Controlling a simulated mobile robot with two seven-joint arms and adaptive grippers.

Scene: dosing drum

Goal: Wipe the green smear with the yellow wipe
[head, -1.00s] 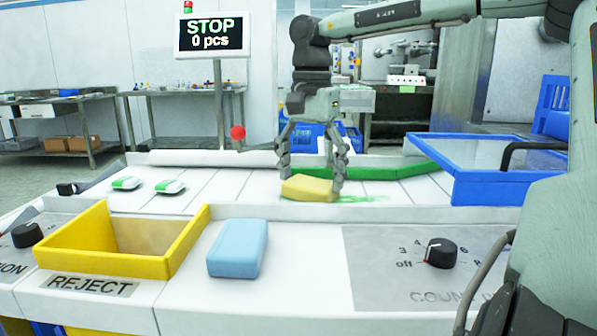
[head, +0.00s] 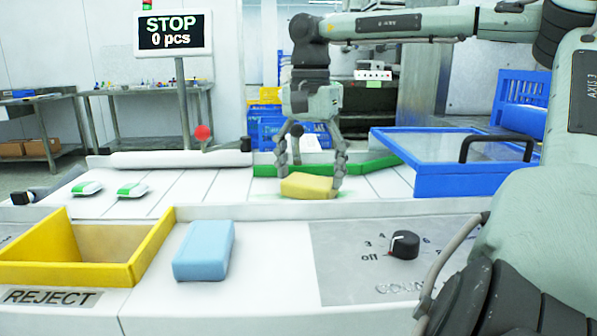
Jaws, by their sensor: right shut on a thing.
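A faint green tint, part of the green smear (head: 277,196), shows on the surface beside the wipe. The rest of the smear is hidden under or behind the wipe, and I cannot tell how much is there. My left gripper is not in view.
A yellow REJECT bin (head: 150,250) and a light blue block (head: 204,250) are in front. A blue-framed clear lid (head: 440,180) stands right of the gripper. A dial (head: 404,244) is front right. Two green-white packs (head: 132,190) lie left; the slats between are free.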

